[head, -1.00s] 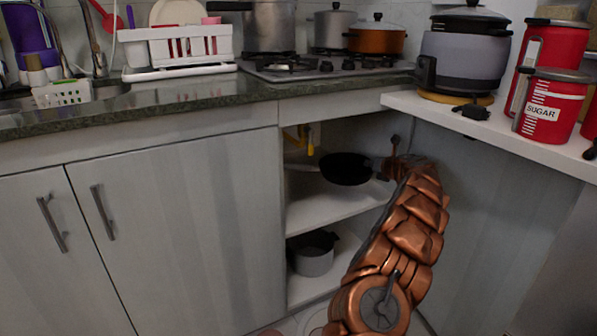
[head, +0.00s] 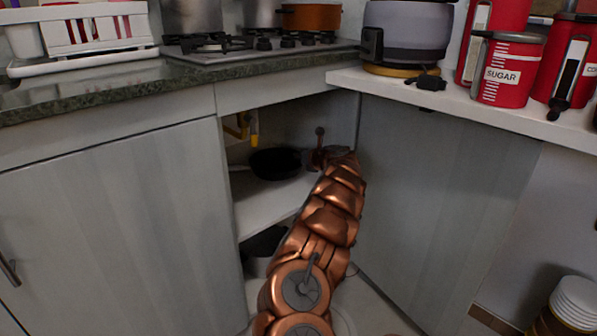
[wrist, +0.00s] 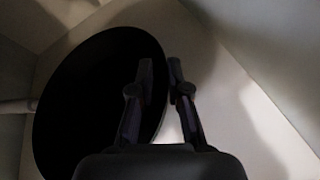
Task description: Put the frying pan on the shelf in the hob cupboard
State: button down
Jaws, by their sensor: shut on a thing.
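The black frying pan (head: 275,163) is inside the open hob cupboard, at the upper shelf (head: 262,207). Its handle points left. I cannot tell whether its base touches the shelf. My gripper (head: 318,160) reaches in from the right, mostly hidden by my copper-coloured arm. In the wrist view, the pan (wrist: 85,100) is a dark disc on the left. The two fingers of my gripper (wrist: 160,76) are on either side of its right rim, shut on it.
A dark pot (head: 264,242) stands on the lower shelf, partly behind my arm. A yellow pipe (head: 253,128) is at the cupboard's upper left. Side panels bound the opening. The worktop with the hob (head: 265,45) is above; a white ledge (head: 460,98) is at right.

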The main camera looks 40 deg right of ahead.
jog(key=shift+f+b, duration=1.05)
jog(key=shift+f, duration=0.8)
jog(key=shift+r, duration=0.1)
jog(key=c, duration=1.1)
grip_release()
jog(key=shift+c, duration=0.2)
